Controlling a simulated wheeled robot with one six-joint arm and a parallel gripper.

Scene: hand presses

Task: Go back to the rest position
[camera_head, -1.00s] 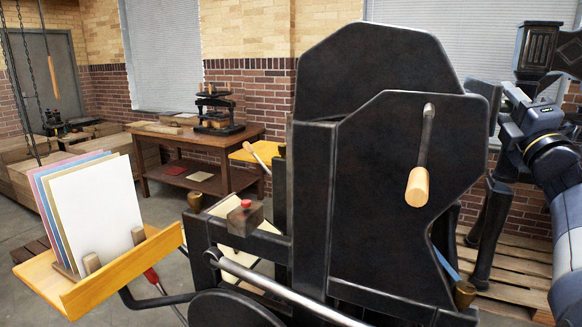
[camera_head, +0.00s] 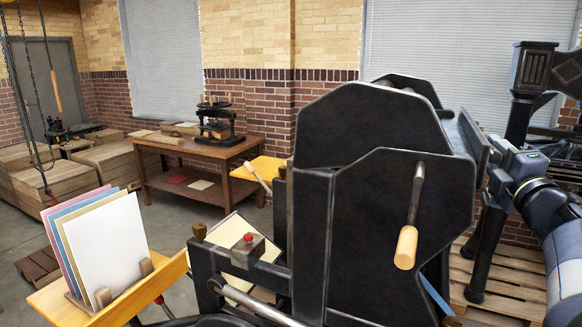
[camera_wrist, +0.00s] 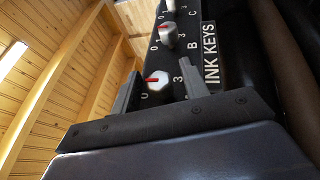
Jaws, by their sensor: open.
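My gripper (camera_wrist: 158,88) is open and empty in the wrist view, its two grey fingers apart. Beyond and between the fingertips is a white knob (camera_wrist: 157,81) with a red pointer, on a black panel lettered INK KEYS (camera_wrist: 211,55). A second knob (camera_wrist: 167,36) by the letter B and a third (camera_wrist: 170,6) by C sit further up. The distance from fingertips to knob is hard to judge. In the head view my arm (camera_head: 535,180) reaches in from the right, behind the black press (camera_head: 375,190). My gripper is hidden there.
A lever with a wooden handle (camera_head: 406,247) sticks out of the press side. A yellow shelf (camera_head: 172,277) with coloured sheets (camera_head: 100,245) stands at left. A wooden table (camera_head: 220,152) with a small press (camera_head: 216,122) is behind. A dark machine (camera_head: 513,110) stands on pallets at right.

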